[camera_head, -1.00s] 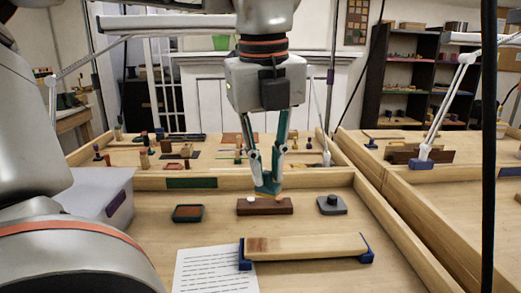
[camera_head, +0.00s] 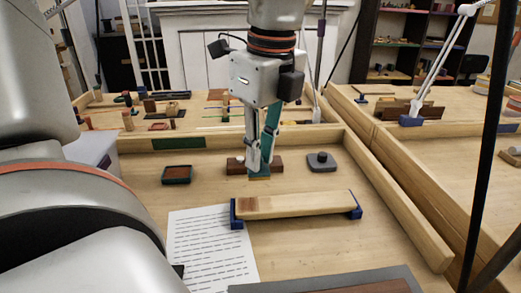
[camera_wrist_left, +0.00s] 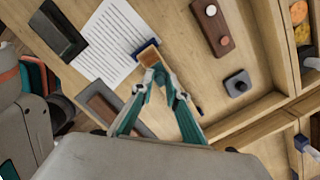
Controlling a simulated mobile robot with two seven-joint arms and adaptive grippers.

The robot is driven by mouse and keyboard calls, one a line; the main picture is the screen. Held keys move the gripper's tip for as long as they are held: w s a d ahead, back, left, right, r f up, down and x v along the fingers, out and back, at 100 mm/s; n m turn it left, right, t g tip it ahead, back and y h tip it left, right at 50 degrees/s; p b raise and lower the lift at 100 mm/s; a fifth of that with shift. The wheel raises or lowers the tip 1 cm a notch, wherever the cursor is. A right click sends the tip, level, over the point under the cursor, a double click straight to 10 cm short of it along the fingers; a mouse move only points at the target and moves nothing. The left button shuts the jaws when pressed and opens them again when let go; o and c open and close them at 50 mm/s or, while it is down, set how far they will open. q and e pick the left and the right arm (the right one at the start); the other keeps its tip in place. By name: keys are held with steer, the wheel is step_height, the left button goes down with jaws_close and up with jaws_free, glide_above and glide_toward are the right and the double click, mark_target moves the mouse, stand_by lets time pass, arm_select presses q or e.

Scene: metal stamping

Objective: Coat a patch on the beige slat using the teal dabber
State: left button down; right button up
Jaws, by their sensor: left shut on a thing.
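The beige slat (camera_head: 297,206) lies across blue end supports (camera_head: 236,219) in the head view, with a brown patch (camera_head: 252,207) at its left end. In the left wrist view one end of the slat (camera_wrist_left: 149,55) shows beyond my fingertips; the gripper hides much of the rest. My left gripper (camera_head: 259,157) points down behind the slat, shut on the teal dabber (camera_head: 260,172). A tan strip shows at the dabber's lower end, above and apart from the slat. The left gripper also shows in the wrist view (camera_wrist_left: 168,82). My right gripper is not in view.
A brown block (camera_head: 276,166) with a white knob stands behind the left gripper. A printed sheet (camera_head: 210,250) lies front left. Wooden rims (camera_head: 395,210) edge the table.

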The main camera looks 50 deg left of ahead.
mark_target(262, 172)
arm_select(q)
steer(key=shift+f+b, duration=0.3)
step_height(262, 172, down, 4)
steer(key=b, duration=0.3)
steer(key=shift+w+f, duration=0.15)
steer(key=shift+f, duration=0.05)
steer(key=shift+s+d+f+b, duration=0.25)
steer(key=shift+b, duration=0.25)
steer(key=shift+s+d+r, duration=0.2)
steer(key=shift+s+d, duration=0.2)
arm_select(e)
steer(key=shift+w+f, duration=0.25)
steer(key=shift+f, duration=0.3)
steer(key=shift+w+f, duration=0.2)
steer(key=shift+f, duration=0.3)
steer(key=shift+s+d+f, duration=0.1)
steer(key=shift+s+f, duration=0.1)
arm_select(q)
steer(key=shift+s+b, duration=0.15)
steer(key=shift+b, duration=0.2)
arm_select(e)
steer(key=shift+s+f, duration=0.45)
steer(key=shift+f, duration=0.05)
arm_select(q)
steer(key=shift+f, duration=0.1)
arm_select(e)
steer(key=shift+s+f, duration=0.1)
